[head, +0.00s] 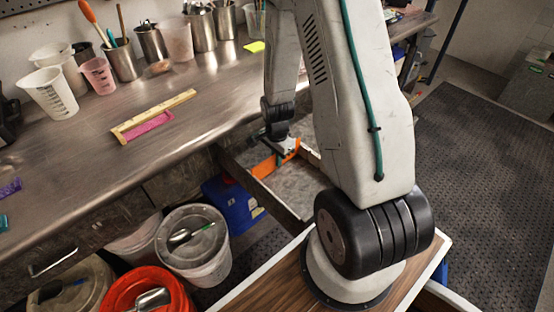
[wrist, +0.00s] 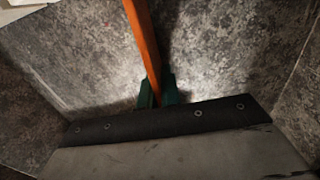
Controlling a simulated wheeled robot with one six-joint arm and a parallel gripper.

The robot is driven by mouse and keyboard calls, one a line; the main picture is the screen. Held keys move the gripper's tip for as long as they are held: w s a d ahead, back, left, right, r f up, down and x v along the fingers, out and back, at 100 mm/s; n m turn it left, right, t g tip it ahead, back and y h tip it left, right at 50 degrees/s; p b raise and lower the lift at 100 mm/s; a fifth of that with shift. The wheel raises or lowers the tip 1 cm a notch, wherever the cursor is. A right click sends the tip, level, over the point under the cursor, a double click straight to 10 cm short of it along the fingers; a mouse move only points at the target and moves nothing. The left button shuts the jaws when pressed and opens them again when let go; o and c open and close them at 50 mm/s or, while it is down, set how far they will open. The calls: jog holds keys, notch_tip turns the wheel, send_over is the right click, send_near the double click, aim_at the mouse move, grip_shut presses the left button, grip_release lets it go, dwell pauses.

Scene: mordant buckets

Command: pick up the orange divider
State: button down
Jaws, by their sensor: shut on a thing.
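The orange divider (wrist: 142,40) is a long thin orange bar. In the wrist view it runs from the top edge down between the green fingers of my gripper (wrist: 158,92), which is shut on it. In the head view, the orange divider (head: 264,168) shows low in an open drawer beneath the bench edge, with my gripper (head: 284,147) at its right part. My arm hides some of the drawer, and the wrist body hides the bar's near end.
The open drawer (head: 262,190) has raised walls around a mottled grey bottom (wrist: 230,50). The metal bench (head: 190,130) overhangs to the left, with cups and tools at the back. Lidded buckets (head: 192,235) and a blue container (head: 232,205) stand below.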

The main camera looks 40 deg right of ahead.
notch_tip(320, 180, up, 35)
dwell(1.7)
